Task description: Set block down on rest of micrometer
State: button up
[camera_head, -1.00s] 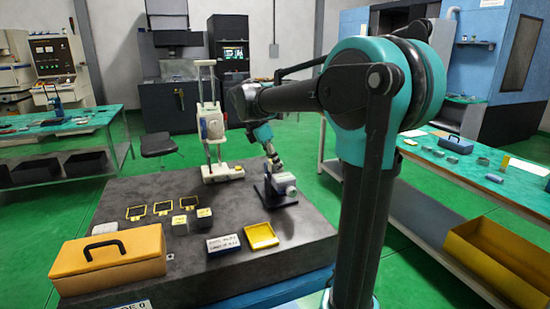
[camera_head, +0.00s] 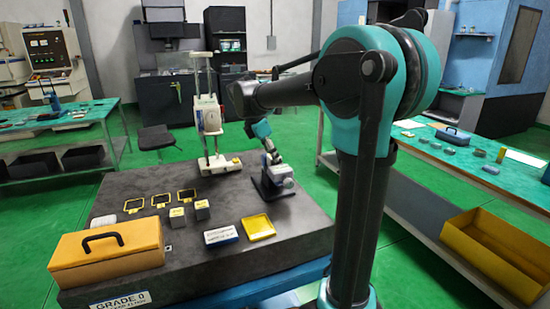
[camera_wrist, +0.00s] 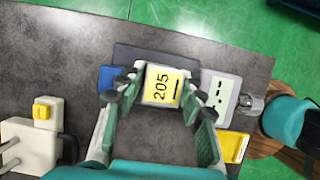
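In the wrist view a small block (camera_wrist: 162,86) with a yellow top marked 205 sits between the two fingertips of my gripper (camera_wrist: 164,80). The fingers appear to touch its sides. The micrometer lies right below it, with a dark base (camera_wrist: 137,54), a blue part (camera_wrist: 111,77) on the left, and a grey display (camera_wrist: 220,92) and metal thimble (camera_wrist: 250,104) on the right. I cannot tell whether the block touches the rest. In the head view the micrometer (camera_head: 275,186) stands at the right of the dark plate, with my gripper (camera_head: 270,150) over it; the block cannot be made out there.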

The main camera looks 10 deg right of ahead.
jog(key=shift+o, duration=0.9)
jog(key=shift+w+a+f, duration=0.15)
jog(key=shift+a+f, duration=0.15)
jog(key=shift+a, duration=0.1)
jog(key=shift+a+r, duration=0.1)
jog(key=shift+r, duration=0.1)
jog(key=v, duration=1.1)
jog(key=shift+d+r, duration=0.25)
jog(key=shift+r, duration=0.15)
